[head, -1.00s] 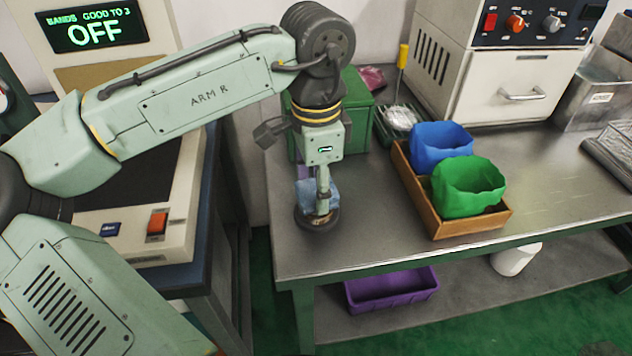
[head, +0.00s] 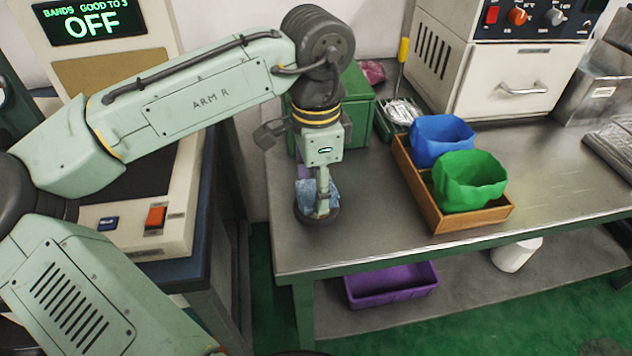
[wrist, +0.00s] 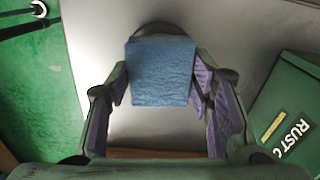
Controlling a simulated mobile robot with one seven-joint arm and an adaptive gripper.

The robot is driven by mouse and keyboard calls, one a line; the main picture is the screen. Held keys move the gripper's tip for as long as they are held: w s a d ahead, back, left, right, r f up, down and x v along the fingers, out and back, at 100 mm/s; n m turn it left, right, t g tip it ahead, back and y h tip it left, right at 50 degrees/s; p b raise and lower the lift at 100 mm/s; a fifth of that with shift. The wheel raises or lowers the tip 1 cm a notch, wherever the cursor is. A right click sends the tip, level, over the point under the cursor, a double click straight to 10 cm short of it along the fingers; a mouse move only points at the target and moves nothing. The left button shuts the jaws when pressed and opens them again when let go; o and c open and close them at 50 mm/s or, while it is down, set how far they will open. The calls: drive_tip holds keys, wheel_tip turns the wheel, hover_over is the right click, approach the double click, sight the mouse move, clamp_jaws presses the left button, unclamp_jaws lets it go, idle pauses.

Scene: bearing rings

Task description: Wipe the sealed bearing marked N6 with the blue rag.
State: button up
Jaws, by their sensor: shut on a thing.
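My gripper (head: 322,195) points down at the near left corner of the steel bench and is shut on the blue rag (head: 304,192). In the wrist view the rag (wrist: 160,72) hangs flat between the two purple-padded fingers. A dark round bearing (head: 318,217) lies under the rag and fingertips, near the bench's left edge. In the wrist view only its dark far rim (wrist: 158,29) shows past the rag. The rag covers most of it, and no N6 mark is readable. I cannot tell whether the rag presses on it.
A green box (head: 360,112) stands just behind my gripper; its side (wrist: 290,120) shows at right in the wrist view. A wooden tray (head: 446,222) holds a blue bin (head: 441,140) and a green bin (head: 468,182). Bare bench lies between bearing and tray.

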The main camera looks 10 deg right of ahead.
drive_tip(key=shift+a, duration=0.1)
drive_tip(key=shift+s+a+p, duration=0.2)
drive_tip(key=shift+a+p, duration=0.25)
drive_tip(key=shift+a, duration=0.2)
drive_tip(key=shift+d+p, duration=0.6)
drive_tip(key=shift+d, duration=0.9)
drive_tip(key=shift+a, duration=0.1)
drive_tip(key=shift+w+a+p, duration=0.15)
drive_tip(key=shift+a+p, duration=0.15)
drive_tip(key=shift+a, duration=0.45)
drive_tip(key=shift+w+a+p, duration=0.15)
drive_tip(key=shift+a+p, duration=0.1)
drive_tip(key=shift+a, duration=0.45)
drive_tip(key=shift+d, duration=0.15)
